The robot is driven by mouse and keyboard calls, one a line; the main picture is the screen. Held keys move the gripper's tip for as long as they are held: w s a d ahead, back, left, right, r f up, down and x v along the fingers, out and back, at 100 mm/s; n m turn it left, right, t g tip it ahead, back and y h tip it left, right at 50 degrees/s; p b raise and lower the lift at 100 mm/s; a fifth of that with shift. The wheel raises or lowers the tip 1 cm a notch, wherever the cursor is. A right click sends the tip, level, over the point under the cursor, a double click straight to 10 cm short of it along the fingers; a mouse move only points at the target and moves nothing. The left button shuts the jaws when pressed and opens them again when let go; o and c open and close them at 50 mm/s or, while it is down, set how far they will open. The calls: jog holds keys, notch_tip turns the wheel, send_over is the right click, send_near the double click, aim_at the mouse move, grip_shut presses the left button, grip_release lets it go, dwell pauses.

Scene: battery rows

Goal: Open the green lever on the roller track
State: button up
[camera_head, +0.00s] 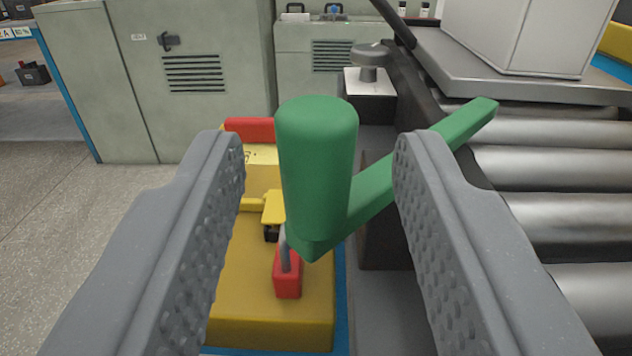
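The green lever (316,170) has a thick upright cylindrical handle and a flat arm (440,150) that slants up to the right, towards the roller track (545,175). My gripper (318,160) is open, with one grey studded finger on each side of the handle. Gaps show between the handle and both fingers, so neither appears to touch it. The right finger hides part of the lever's arm. Where the lever joins the track is not clear.
A yellow block (270,310) with a red-based small lever (287,275) lies below the handle. Grey-green cabinets (200,110) stand behind. A metal plate with a pale box (525,35) sits above the rollers. A grey knob (370,60) stands beyond. Open floor (50,230) lies left.

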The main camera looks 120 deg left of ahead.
jog(key=v, duration=1.1)
jog(key=shift+w+d+f, duration=0.1)
jog(key=shift+w+d, duration=0.05)
jog(key=shift+c, duration=0.3)
